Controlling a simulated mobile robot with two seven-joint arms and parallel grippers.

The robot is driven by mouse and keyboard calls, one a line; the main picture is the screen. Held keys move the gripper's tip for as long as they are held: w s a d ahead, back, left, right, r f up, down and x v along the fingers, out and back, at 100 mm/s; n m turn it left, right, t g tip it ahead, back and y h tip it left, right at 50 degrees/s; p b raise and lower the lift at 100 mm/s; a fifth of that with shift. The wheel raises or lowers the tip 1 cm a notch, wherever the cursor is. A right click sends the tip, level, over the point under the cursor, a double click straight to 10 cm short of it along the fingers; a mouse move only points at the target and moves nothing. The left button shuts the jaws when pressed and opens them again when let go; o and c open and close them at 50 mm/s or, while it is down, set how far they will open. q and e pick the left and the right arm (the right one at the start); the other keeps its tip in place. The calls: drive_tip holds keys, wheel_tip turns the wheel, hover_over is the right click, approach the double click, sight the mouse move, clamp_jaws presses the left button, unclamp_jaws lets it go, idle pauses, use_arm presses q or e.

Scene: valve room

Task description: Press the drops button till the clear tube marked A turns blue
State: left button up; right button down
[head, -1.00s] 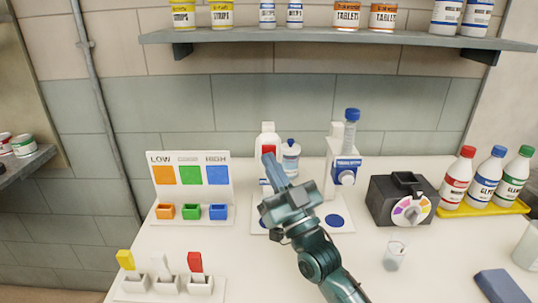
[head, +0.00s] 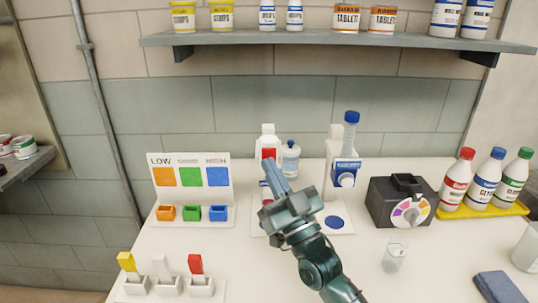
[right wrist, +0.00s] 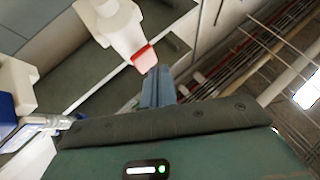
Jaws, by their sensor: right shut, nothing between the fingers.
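My right gripper (head: 272,174) is shut and empty. To the right, a clear tube with a blue cap (head: 350,135) stands upright by a white stand with a blue front (head: 345,172). A small clear vessel (head: 393,258) stands at front right. I cannot read an A mark or pick out the drops button. My left gripper is not in view.
A dark box with a dial (head: 402,202) and several bottles in a yellow tray (head: 487,211) stand at right. A shelf (head: 335,40) runs above.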

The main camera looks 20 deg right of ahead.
drive_tip(key=shift+s, duration=0.2)
drive_tip(key=shift+a, duration=0.1)
drive_tip(key=s+p, duration=0.1)
drive_tip(key=s, duration=0.1)
drive_tip(key=s+a, duration=0.1)
drive_tip(key=s, duration=0.1)
drive_tip(key=shift+s+a+p, duration=0.15)
drive_tip(key=shift+s+p, duration=0.2)
drive_tip(key=shift+s, duration=0.05)
idle(0.6)
